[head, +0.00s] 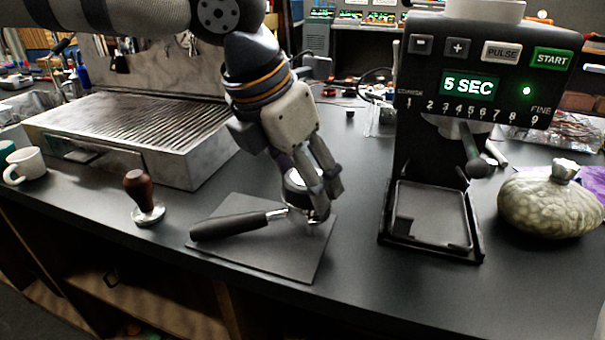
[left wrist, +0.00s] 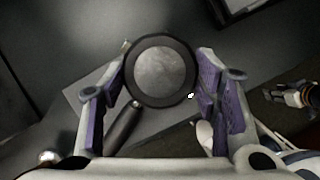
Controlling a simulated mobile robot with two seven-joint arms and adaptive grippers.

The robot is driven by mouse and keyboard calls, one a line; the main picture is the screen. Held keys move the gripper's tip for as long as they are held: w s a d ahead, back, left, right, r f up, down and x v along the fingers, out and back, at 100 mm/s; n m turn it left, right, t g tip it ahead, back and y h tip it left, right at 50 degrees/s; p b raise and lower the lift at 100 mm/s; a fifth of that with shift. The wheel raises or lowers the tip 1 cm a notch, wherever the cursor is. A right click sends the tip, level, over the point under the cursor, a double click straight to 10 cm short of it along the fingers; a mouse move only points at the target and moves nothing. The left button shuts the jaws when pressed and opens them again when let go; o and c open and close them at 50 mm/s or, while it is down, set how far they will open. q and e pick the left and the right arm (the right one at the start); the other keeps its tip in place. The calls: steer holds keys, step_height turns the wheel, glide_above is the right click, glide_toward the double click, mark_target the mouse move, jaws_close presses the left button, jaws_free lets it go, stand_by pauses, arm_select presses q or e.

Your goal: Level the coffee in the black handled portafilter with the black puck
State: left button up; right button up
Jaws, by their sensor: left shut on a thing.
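The portafilter lies on a dark mat (head: 275,262), its black handle (head: 235,226) pointing left. The handle also shows in the left wrist view (left wrist: 122,127). My left gripper (head: 322,196) points down over the portafilter's basket end, its fingers shut on the round puck (head: 297,184). In the left wrist view the puck (left wrist: 160,68) is a dark ring with a mottled grey top between the two purple-padded fingers. The puck is at or just above the basket; I cannot tell whether it touches. The coffee is hidden.
A black grinder (head: 432,150) showing "5 SEC" stands to the right, beside a round mottled jar (head: 548,205). A wooden-handled tamper (head: 142,195) stands left of the mat. A metal machine (head: 140,130) and a white mug (head: 27,165) are farther left. The counter's front edge is close.

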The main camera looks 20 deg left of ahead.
arm_select(q)
steer(key=n+y, duration=0.1)
steer(key=n, duration=0.1)
steer(key=n+y, duration=0.1)
steer(key=n, duration=0.3)
steer(key=shift+d+n+t+y, duration=0.25)
steer(key=shift+n+t+y, duration=0.05)
steer(key=shift+n+y, duration=0.1)
steer(key=n+y, duration=0.1)
steer(key=n, duration=0.2)
steer(key=n+g+y, duration=0.1)
steer(key=n, duration=0.2)
steer(key=shift+d+f+n, duration=0.1)
steer(key=shift+d+n, duration=0.1)
steer(key=shift+n, duration=0.2)
steer(key=m, duration=0.3)
steer(key=shift+a+t+h, duration=0.15)
steer(key=shift+t+h, duration=0.15)
steer(key=shift+h, duration=0.1)
steer(key=m, duration=0.2)
steer(key=m+h, duration=0.1)
steer(key=m, duration=0.1)
steer(key=shift+s+a+h, duration=0.1)
steer(key=shift+h, duration=0.2)
steer(key=shift+r, duration=4.15)
